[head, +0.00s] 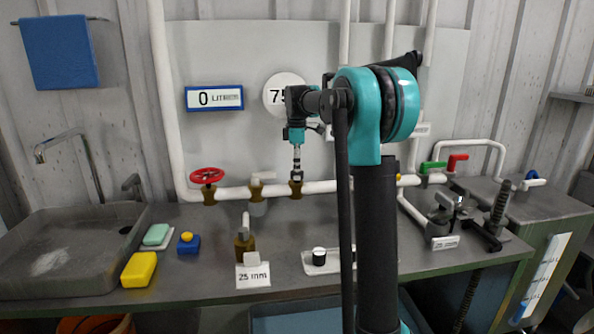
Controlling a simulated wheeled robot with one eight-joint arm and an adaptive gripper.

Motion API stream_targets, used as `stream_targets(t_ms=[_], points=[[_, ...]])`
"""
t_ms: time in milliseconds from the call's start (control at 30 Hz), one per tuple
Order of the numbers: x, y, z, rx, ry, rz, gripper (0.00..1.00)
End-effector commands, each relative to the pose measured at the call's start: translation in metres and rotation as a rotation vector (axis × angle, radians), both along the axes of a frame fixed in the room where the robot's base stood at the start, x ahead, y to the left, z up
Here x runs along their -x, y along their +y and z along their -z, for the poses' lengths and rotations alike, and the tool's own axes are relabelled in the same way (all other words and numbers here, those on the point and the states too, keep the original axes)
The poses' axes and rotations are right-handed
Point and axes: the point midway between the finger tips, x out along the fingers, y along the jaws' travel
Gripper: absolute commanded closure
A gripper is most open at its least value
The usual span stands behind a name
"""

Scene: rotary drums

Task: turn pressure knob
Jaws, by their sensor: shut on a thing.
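My gripper (297,170) points straight down over the white pipe, behind the workbench's middle. Its fingers are shut on the pressure knob, at the top of a brass fitting (296,189) on that pipe. The fingers hide most of the knob, so how far it is turned cannot be told.
A red handwheel (207,176) and a tan valve (257,185) stand left on the same pipe. Green (432,167) and red (457,159) handles are at right. A black-and-white knob (319,257) and a "25 mm" card (253,275) are in front. A sink (65,255) is at left.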

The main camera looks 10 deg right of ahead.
Motion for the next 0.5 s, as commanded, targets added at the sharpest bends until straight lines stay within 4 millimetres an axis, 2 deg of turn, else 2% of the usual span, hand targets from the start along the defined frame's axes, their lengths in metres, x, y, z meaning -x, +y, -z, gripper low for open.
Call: stream_targets(t_ms=[167,200,333,500], points=[[-0.0004,-0.0002,-0.0002,0.000,-0.001,0.001,0.89],[-0.0004,-0.0002,-0.0002,0.000,-0.001,0.001,0.55],[-0.0003,-0.0001,-0.0001,0.000,-0.001,0.001,0.39],[-0.0002,-0.0001,-0.0001,0.000,0.000,0.001,0.39]])
